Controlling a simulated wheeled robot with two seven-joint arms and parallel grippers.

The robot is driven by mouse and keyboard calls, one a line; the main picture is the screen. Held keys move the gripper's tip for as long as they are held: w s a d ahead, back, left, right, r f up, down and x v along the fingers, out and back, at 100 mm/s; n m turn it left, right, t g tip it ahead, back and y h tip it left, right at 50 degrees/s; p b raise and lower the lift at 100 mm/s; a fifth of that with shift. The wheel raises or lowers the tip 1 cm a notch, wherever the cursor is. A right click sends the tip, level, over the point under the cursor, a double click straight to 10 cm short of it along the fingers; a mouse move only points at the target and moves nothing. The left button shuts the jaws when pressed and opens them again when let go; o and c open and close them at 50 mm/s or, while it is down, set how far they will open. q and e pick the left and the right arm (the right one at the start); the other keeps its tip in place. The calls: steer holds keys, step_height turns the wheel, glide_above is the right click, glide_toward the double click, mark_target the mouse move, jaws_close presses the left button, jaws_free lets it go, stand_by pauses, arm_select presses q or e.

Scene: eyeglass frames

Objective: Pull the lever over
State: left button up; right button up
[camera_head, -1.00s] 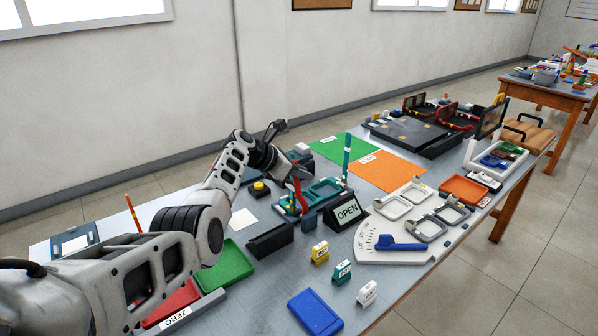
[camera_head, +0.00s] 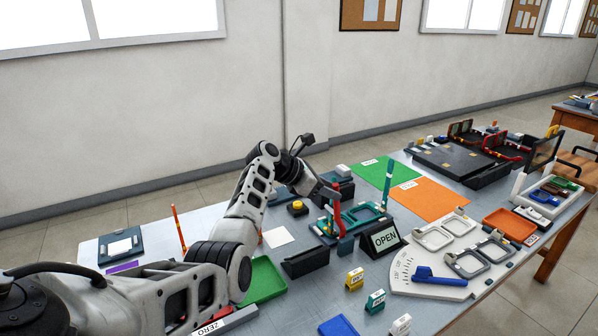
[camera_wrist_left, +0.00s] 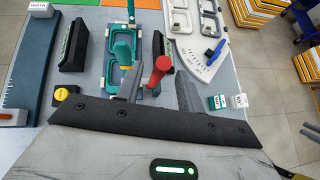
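Whether a finger touches the lever, I cannot tell. A tall teal post (camera_head: 387,183) with a white band rises behind the fixture. The lower part of the lever is partly hidden. My right gripper is not in view.
An OPEN sign (camera_head: 385,239) stands right of the fixture, and a black block (camera_head: 305,262) stands in front. A white dial plate (camera_head: 402,270) with a blue handle (camera_head: 438,277) lies farther right. A yellow button (camera_head: 297,205) is left of the fixture. Small labelled blocks stand nearer the front.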

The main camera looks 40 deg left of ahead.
arm_select(q)
steer(key=v, duration=1)
steer(key=shift+s+r, duration=0.2)
steer(key=shift+s, duration=0.05)
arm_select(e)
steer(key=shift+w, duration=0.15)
